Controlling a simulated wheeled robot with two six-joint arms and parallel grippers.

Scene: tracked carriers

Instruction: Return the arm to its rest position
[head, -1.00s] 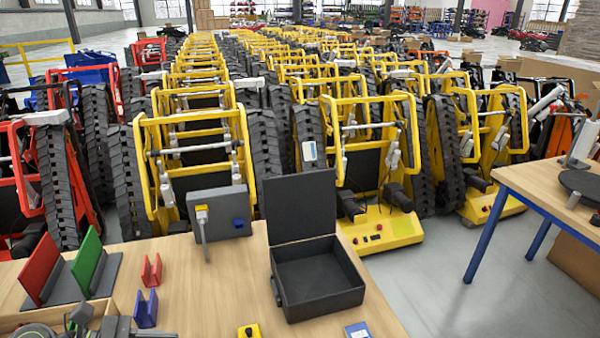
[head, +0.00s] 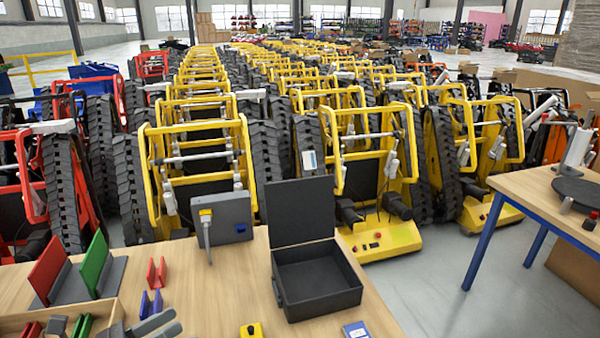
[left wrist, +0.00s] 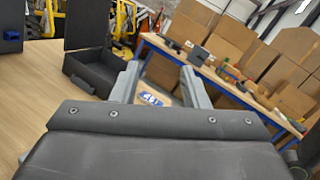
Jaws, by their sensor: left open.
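My left gripper (head: 158,325) is low at the left of the head view, over the near edge of the workbench (head: 205,290). Its grey fingers are apart, with nothing between them. In the left wrist view the two fingers of the gripper (left wrist: 162,84) also stand apart. A blue and white card (left wrist: 150,99) shows on the bench beyond the gap. My right gripper is not in view.
An open black case (head: 318,285) stands on the bench, near a grey box (head: 222,222). Red (head: 48,268) and green (head: 91,262) panels, small clips and a wooden tray (head: 105,318) are at left. Yellow tracked carriers (head: 385,235) fill the floor behind.

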